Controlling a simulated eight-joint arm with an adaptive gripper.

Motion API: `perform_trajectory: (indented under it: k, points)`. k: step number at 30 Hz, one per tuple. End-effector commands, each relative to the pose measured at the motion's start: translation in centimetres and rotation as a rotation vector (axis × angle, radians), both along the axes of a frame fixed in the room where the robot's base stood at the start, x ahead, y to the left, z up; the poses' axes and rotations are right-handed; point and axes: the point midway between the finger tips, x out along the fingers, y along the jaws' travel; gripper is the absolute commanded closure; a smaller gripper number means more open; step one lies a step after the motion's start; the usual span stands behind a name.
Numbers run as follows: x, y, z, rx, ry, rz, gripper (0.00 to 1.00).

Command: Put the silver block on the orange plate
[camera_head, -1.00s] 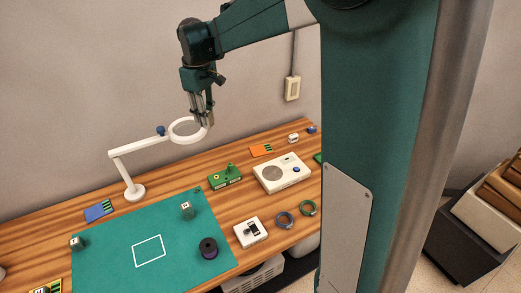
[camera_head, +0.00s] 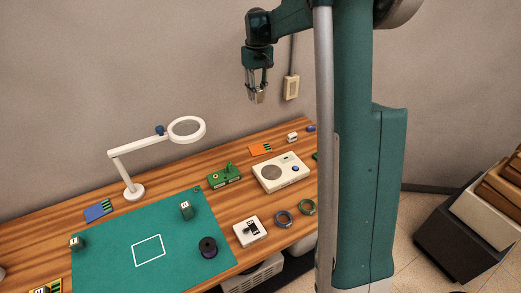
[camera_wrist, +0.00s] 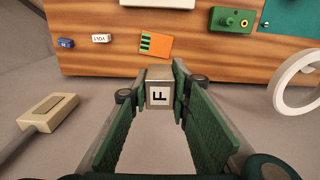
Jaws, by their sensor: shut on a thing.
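The silver block (camera_wrist: 159,88) is held between the fingers of my gripper (camera_wrist: 160,98) in the wrist view, with a white label marked F facing the camera. In the head view my gripper (camera_head: 257,92) points down and is shut on the silver block (camera_head: 257,98), high above the back of the table. The orange plate (camera_head: 261,150) lies flat on the wooden table below and is bare apart from its green stripes. It also shows in the wrist view (camera_wrist: 157,46), just beyond the block in the picture. The block is clear of it.
A magnifier lamp (camera_head: 187,142) stands left of my gripper. A white device (camera_head: 281,174), a green module (camera_head: 224,176) and a small white labelled block (camera_head: 292,137) surround the plate. A green mat (camera_head: 110,255) covers the front left.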

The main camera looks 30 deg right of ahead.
Motion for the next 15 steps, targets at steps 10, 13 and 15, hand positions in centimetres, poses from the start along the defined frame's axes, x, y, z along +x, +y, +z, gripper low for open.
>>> perform_trajectory:
  k: [10, 13, 15]
  points:
    - [0.2, -1.5, -4.6, 0.0, 0.0, -0.029, 0.95]
    - [0.1, -1.5, -6.6, 0.0, 0.0, -0.028, 0.95]
    - [0.2, -1.5, -8.5, 0.0, 0.0, -0.028, 0.95]
